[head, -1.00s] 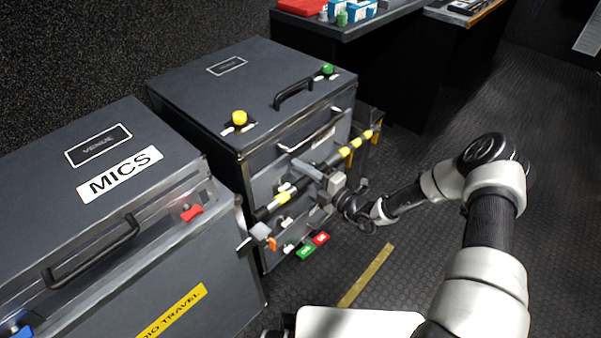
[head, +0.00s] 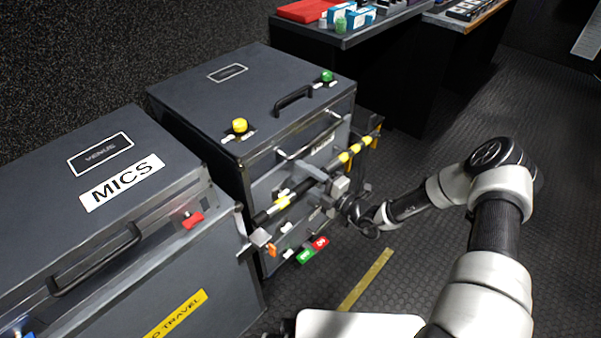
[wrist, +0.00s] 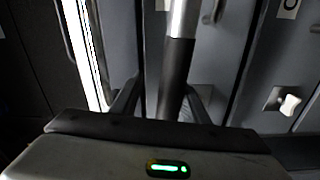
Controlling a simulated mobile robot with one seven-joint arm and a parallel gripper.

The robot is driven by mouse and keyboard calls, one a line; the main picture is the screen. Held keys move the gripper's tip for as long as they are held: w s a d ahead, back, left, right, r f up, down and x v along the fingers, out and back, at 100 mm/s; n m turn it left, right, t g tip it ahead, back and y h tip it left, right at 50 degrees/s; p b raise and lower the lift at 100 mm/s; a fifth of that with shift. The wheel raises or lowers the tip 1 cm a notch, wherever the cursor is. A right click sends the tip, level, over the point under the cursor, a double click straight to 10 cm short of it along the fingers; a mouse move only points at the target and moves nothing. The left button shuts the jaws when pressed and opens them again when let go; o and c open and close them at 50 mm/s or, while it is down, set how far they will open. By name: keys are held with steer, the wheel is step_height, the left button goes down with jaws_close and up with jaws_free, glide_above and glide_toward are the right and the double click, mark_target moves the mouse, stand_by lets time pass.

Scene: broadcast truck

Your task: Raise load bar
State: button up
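The load bar (head: 312,181), black with yellow bands, runs across the front of the middle dark case (head: 258,100). Its left end sits by a grey bracket (head: 260,238); its right end sits by another bracket (head: 366,142) at the case's far side. My gripper (head: 334,182) is at the middle of the bar, in front of the case. In the wrist view, the bar (wrist: 176,75) passes between the two fingers of my gripper (wrist: 160,98). A gap shows between the left finger and the bar, so the fingers look open around it. The fingertips are partly hidden in the head view.
A case labelled MICS (head: 125,180) stands close at left. A yellow floor strip (head: 366,280) lies in front. Tables with boxes (head: 350,38) stand behind. Floor at right is open.

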steer(key=p+v, duration=0.2)
steer(key=v, duration=1.4)
steer(key=shift+s+d, duration=0.15)
steer(key=shift+d, duration=0.05)
